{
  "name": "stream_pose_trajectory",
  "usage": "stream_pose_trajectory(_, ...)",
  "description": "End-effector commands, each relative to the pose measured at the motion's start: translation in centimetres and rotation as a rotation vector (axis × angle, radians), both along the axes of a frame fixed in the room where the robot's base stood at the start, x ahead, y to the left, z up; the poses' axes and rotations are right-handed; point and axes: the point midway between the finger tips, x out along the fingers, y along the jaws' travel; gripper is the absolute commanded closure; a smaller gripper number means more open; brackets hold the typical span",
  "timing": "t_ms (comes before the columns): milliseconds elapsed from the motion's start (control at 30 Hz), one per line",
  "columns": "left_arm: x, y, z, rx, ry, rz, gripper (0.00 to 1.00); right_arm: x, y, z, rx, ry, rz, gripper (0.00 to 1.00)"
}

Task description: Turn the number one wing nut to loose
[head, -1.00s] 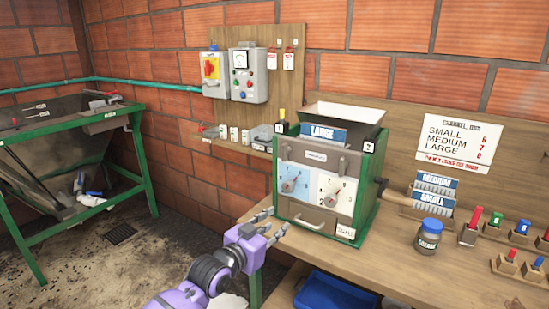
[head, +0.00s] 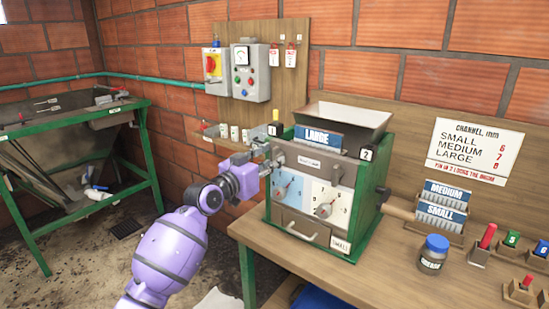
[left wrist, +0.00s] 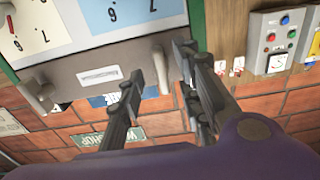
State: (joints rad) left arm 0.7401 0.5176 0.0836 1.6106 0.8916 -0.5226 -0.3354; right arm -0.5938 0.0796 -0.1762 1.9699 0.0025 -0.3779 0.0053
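The green-sided machine (head: 372,207) stands on the wooden bench, with a grey plate (head: 313,163) across its upper front. The number one wing nut (left wrist: 160,70), a grey lever at one end of the plate, shows in the left wrist view, which is upside down. My left gripper (left wrist: 160,82) is open, with one finger on each side of this wing nut; I cannot tell whether they touch it. In the head view the gripper (head: 269,156) covers the wing nut at the machine's upper left corner. The second wing nut (left wrist: 38,92) is at the plate's other end.
Below the plate are two dials, left (head: 286,188) and right (head: 325,208), and a drawer handle (head: 299,229). A white hopper (head: 341,121) sits on top. A shelf with small blocks (head: 224,132) is close behind my gripper. A lidded jar (head: 433,255) stands right.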

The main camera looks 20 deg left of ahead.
Motion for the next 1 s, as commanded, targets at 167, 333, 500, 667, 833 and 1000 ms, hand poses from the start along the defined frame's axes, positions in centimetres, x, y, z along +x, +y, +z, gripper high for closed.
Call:
stream_pose_trajectory(167,1.8,-0.6,0.0,-0.001,0.001,0.0,0.68,0.2,-0.1,0.1,-0.003,-0.003,0.004,0.6)
stream_pose_trajectory(333,2.3,-0.8,-0.1,0.001,0.001,0.0,0.68,0.4,-0.5,0.1,-0.009,-0.006,0.004,0.6)
stream_pose_trajectory(500,2.3,-0.8,-0.1,0.001,0.001,0.0,0.68,0.4,-0.7,0.1,-0.012,-0.006,0.004,0.6)
stream_pose_trajectory(667,2.2,-0.8,-0.1,0.001,0.001,0.001,0.89,0.4,-0.7,0.1,-0.012,-0.007,0.004,0.6)
stream_pose_trajectory(833,2.2,-0.8,-0.1,0.001,0.001,0.001,1.0,0.4,-0.7,0.2,-0.011,-0.008,0.002,0.6)
stream_pose_trajectory(1000,2.2,-0.8,0.0,-0.004,0.003,0.001,1.0,0.5,-0.4,0.2,-0.007,-0.01,-0.001,0.6)
